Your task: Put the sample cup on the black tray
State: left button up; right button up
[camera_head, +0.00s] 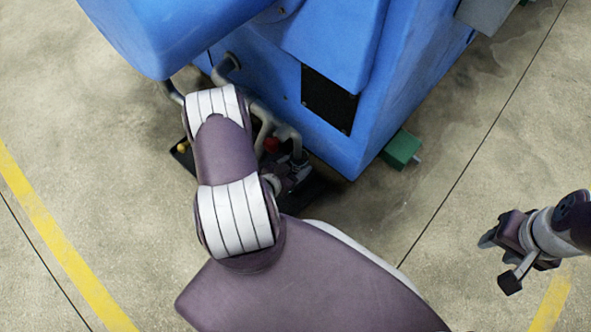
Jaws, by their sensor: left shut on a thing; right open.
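My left gripper (290,176) is beside the base of the blue machine, beyond my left arm. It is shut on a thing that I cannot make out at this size. I cannot pick out the sample cup. A flat black surface (312,192), which may be the black tray, shows below and right of the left gripper. My own arm covers much of this area. A small red part (271,145) and a small yellow part (182,148) show on either side of the arm. My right gripper (499,257) is open and empty over the floor at the right.
The large blue machine (385,70) fills the top middle. Grey bent tubes (262,122) stand out from its lower front, close to my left arm. A green block (401,149) is at its right corner. The concrete floor at the right is clear.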

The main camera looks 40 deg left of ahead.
pick_arm(q)
jog(key=shift+s+f+b, duration=0.1)
jog(key=shift+f+b, duration=0.25)
jog(key=shift+f, duration=0.55)
jog(key=shift+r, duration=0.2)
jog(key=shift+f, duration=0.15)
jog(key=o, duration=1)
jog(key=shift+o, duration=0.2)
pick_arm(e)
jog(key=shift+f, duration=0.8)
pick_arm(q)
jog(key=shift+r+p, duration=0.25)
jog(key=shift+p, duration=0.05)
jog(key=p+v, duration=0.5)
jog(key=v, duration=0.7)
pick_arm(e)
jog(key=shift+r, duration=2.75)
